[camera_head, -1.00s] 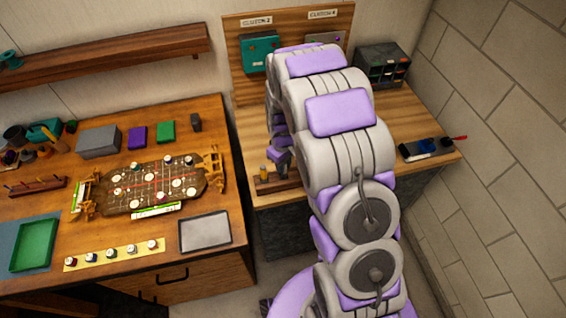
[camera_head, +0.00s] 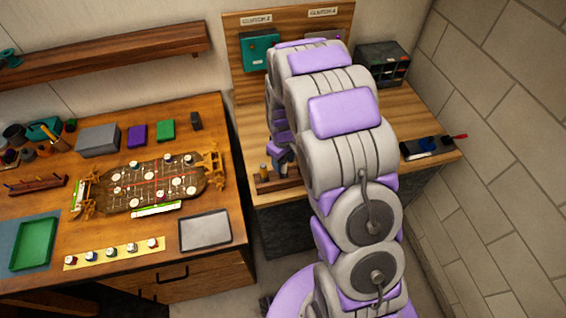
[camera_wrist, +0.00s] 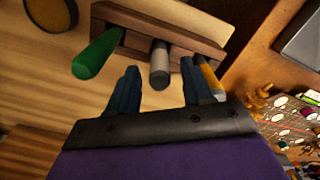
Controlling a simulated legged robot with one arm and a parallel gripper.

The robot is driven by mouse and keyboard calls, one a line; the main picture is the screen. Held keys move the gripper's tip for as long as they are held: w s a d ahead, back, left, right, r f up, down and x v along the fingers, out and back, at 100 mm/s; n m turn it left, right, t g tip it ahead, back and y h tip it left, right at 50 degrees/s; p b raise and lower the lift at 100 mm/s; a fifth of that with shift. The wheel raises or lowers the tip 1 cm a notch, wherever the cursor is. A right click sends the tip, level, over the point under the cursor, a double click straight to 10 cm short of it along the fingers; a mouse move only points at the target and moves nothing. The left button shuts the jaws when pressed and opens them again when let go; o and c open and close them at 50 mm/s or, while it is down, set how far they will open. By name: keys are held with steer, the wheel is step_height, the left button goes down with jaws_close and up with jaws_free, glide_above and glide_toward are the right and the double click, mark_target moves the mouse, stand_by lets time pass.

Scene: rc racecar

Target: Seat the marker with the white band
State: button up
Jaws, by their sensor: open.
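Several small white-topped markers (camera_head: 112,253) stand in a row on a yellow strip (camera_head: 141,254) at the left bench's front. Their bands are too small to tell apart. A dark board (camera_head: 118,203) with white spots lies behind them; some pieces stand at its far edge. In the wrist view my gripper (camera_wrist: 159,68) is open, its blue fingers either side of a grey handle (camera_wrist: 159,62) in a wooden rack (camera_wrist: 150,20). Whether the fingers touch it cannot be told. My arm largely hides the gripper in the head view.
The rack also holds a green handle (camera_wrist: 97,54) and a yellow-orange handle (camera_wrist: 210,76), close outside the fingers. A grey tray (camera_head: 205,231) and green tray (camera_head: 33,244) lie on the left bench. A drawer cabinet (camera_head: 383,63) stands at the right bench's back.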

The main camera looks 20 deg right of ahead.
step_height(320, 180, up, 16)
steer(key=shift+f, duration=0.2)
stand_by(0.5)
steer(key=s+m+g+b, duration=0.1)
steer(key=s+m+b, duration=0.5)
steer(key=s, duration=2.8)
steer(key=shift+f+g+b, duration=0.35)
steer(key=shift+g+b, duration=0.05)
steer(key=shift+b, duration=0.75)
steer(key=shift+s, duration=0.1)
